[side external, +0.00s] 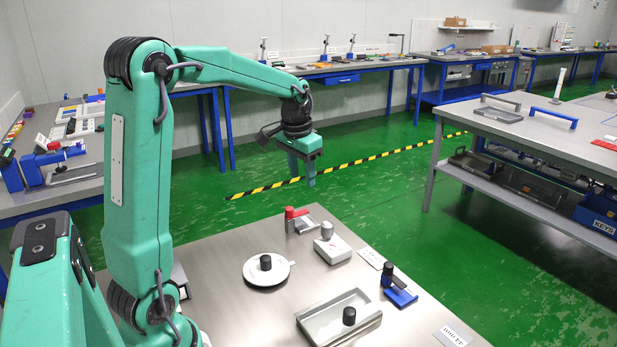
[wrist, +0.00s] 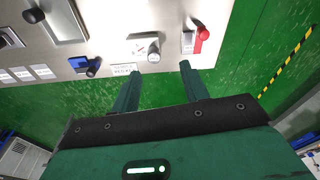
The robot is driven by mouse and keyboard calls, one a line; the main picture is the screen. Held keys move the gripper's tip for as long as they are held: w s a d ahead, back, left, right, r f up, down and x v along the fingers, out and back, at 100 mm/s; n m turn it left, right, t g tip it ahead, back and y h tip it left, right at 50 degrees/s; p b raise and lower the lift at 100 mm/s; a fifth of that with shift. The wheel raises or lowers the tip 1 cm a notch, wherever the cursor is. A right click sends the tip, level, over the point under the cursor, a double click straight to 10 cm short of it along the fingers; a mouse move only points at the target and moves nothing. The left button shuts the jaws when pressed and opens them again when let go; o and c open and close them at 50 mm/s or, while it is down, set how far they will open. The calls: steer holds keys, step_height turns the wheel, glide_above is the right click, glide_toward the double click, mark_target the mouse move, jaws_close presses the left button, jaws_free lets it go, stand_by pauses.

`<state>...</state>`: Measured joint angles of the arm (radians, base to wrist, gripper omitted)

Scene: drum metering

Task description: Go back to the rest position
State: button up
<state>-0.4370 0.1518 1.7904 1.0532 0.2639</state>
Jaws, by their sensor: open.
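My gripper (side external: 303,180) hangs in the air beyond the far edge of the steel table (side external: 215,262), fingers pointing down. It is open and nothing shows between its fingers; in the wrist view its two fingers (wrist: 160,70) are apart over the table's edge and the green floor. On the table, a black cylinder (side external: 349,315) stands in a grey tray (side external: 318,328). Another black piece (side external: 265,262) stands on a white round dish (side external: 282,271). A blue fixture (side external: 402,298) has a black part. A white box (side external: 332,252) carries a grey cylinder (side external: 327,230).
A red-handled fixture (side external: 296,218) stands at the table's far side and shows in the wrist view (wrist: 200,32). Printed labels (side external: 372,258) lie on the table. A workbench (side external: 545,130) stands to the right. Open floor with yellow-black tape (side external: 350,165) lies beyond.

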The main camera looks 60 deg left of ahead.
steer(key=s+d+r+m+t, duration=0.2)
steer(key=s+d+t, duration=0.2)
steer(key=s+d, duration=1.3)
steer(key=shift+d+h, duration=0.3)
steer(key=shift+d, duration=0.45)
steer(key=shift+s+r, duration=0.1)
